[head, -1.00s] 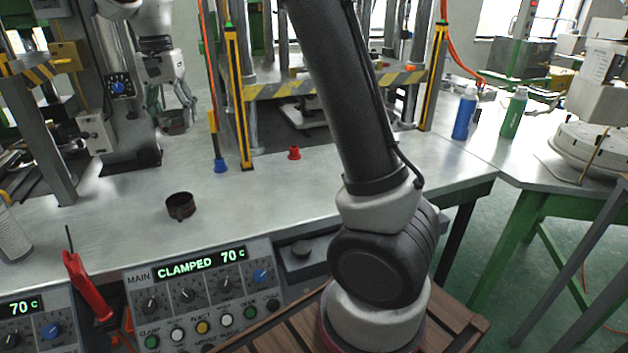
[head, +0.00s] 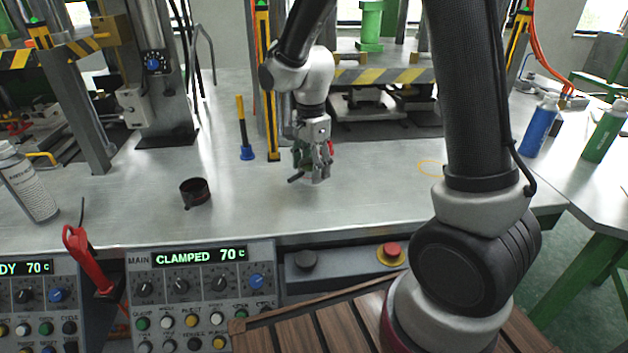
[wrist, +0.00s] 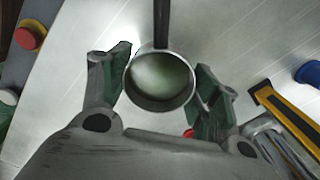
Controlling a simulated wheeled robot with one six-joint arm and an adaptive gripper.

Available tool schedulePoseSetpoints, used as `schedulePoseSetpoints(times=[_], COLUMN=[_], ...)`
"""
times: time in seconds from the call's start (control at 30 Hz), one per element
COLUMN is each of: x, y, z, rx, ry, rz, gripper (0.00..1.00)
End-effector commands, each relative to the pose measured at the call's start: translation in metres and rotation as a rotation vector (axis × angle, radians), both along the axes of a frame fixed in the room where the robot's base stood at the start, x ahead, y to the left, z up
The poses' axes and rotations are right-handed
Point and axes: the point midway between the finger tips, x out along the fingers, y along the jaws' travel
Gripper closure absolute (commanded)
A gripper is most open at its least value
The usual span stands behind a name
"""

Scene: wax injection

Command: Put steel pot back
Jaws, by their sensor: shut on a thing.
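The steel pot (wrist: 160,78) is between the two fingers of my gripper in the wrist view, with a pale interior and a dark handle (wrist: 161,22) pointing to the top of the picture. My gripper (head: 314,170) is shut on the pot over the bench, in front of the press. In the head view the fingers hide most of the pot, and its dark handle (head: 296,178) sticks out to the lower left. I cannot tell whether the pot touches the bench. A thin yellow ring outline (head: 431,168) is marked on the bench to the right of my gripper.
A dark cup (head: 195,193) stands on the bench (head: 240,215) to the left. A yellow-black post (head: 268,125) and a blue-based stick (head: 246,150) are left of my gripper. A red thing (head: 331,148) is partly hidden behind it. The bench around the ring is bare.

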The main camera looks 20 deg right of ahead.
Motion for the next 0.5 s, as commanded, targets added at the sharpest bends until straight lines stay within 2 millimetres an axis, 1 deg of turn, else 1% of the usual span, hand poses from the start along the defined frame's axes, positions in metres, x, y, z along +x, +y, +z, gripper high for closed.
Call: schedulePoseSetpoints(times=[0.17,0.33,0.4,0.5], x=[0.000,0.000,0.000,0.001], y=[0.000,0.000,0.000,0.000], z=[-0.016,-0.040,-0.044,-0.043], rx=[0.000,0.000,0.000,0.001], ry=[0.000,0.001,0.000,-0.002], rz=[0.001,0.001,0.001,0.001], gripper=[0.71,0.71,0.71,0.71])
